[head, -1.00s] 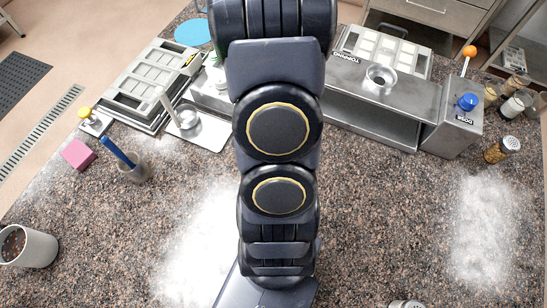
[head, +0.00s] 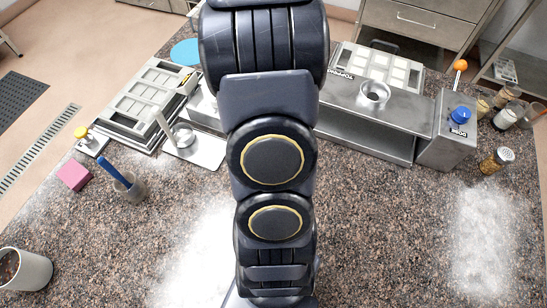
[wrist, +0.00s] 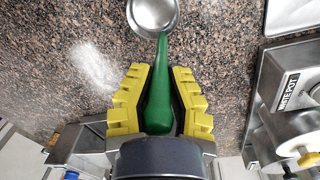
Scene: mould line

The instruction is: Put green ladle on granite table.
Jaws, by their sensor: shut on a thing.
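The green ladle (wrist: 160,108) shows in the wrist view, with a green handle and a round metal bowl at the top. My gripper (wrist: 160,70) has its yellow fingers shut on the handle, one on each side. The bowl extends beyond the fingertips, over the speckled granite table; I cannot tell how high above the surface it is. The granite table (head: 385,225) fills most of the head view. My arm's dark links cross the middle of that view and hide my gripper and the ladle.
Flour patches (head: 485,235) lie on the table. At left are a pink block (head: 73,175), a cup with a blue tool (head: 131,188) and a mug (head: 25,270). A metal topping station (head: 370,125) and shakers (head: 495,160) stand behind. Bare granite lies right of my arm.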

